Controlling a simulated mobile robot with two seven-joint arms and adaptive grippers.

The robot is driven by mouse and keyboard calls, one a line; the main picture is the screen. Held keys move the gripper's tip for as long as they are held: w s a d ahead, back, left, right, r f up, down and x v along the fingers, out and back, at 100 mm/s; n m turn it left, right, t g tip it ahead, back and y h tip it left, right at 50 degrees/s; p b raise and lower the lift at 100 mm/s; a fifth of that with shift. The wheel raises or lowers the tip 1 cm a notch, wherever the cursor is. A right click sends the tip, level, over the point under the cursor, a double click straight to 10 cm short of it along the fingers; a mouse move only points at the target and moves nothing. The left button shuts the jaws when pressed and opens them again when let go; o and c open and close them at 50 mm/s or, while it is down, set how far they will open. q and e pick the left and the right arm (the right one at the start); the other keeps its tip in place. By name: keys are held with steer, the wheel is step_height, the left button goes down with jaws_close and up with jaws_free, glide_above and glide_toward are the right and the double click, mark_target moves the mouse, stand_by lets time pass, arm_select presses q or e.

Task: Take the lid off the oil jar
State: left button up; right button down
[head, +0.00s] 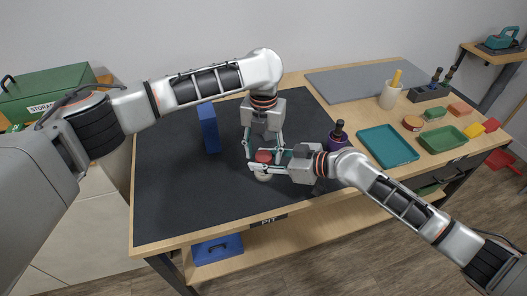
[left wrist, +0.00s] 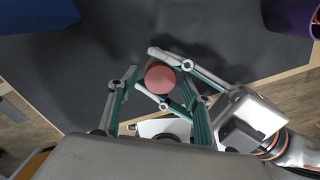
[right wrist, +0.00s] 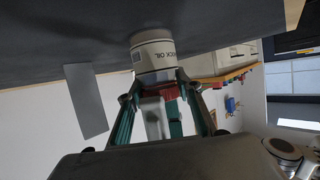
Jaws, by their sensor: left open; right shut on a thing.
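The oil jar is a pale, labelled cylinder (right wrist: 155,57) with a red lid (head: 263,156). It is upright near the front middle of the dark mat; the lid is seated against the jar body in the right wrist view. The fingers partly hide the jar.
A blue block (head: 209,128) stands behind left, and a purple container (head: 338,138) to the right. Farther right are a teal tray (head: 388,148), a green tray (head: 443,145) and a cream cup (head: 390,95). The left part of the mat (head: 165,190) is clear.

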arm_select(q)
step_height(320, 180, up, 4)
steer(key=shift+r, duration=0.15)
steer(key=shift+c, duration=0.3)
step_height(320, 180, up, 3)
steer(key=shift+r+m, duration=0.2)
steer(key=shift+m, duration=1)
steer(key=shift+f, duration=3.9)
steer(key=c, duration=1.2)
steer(key=n, duration=0.3)
